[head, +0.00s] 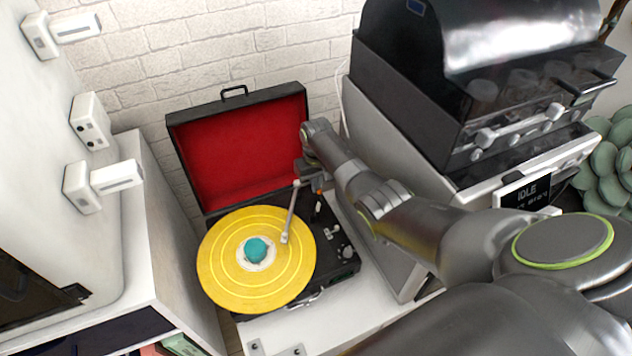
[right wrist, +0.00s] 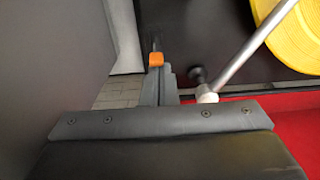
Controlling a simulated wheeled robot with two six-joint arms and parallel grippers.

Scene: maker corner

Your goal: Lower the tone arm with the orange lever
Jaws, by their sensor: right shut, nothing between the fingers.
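The record player (head: 345,268) stands open on a white surface with a yellow record (head: 225,270) on it. The tone arm (head: 291,212) reaches over the record's right part; I cannot tell whether its tip touches. It also shows in the right wrist view (right wrist: 245,62). The orange lever (right wrist: 156,60) shows just past the fingertips of my right gripper (right wrist: 159,85), beside the tone arm's base. My right gripper is shut and empty; I cannot tell whether it touches the lever. In the head view, my right gripper (head: 318,186) is over the deck's back right. My left gripper is out of view.
The raised red-lined lid (head: 240,140) stands behind the record. A large black and silver machine (head: 470,110) stands close on the right, beside my arm. A white cabinet (head: 165,240) stands on the left.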

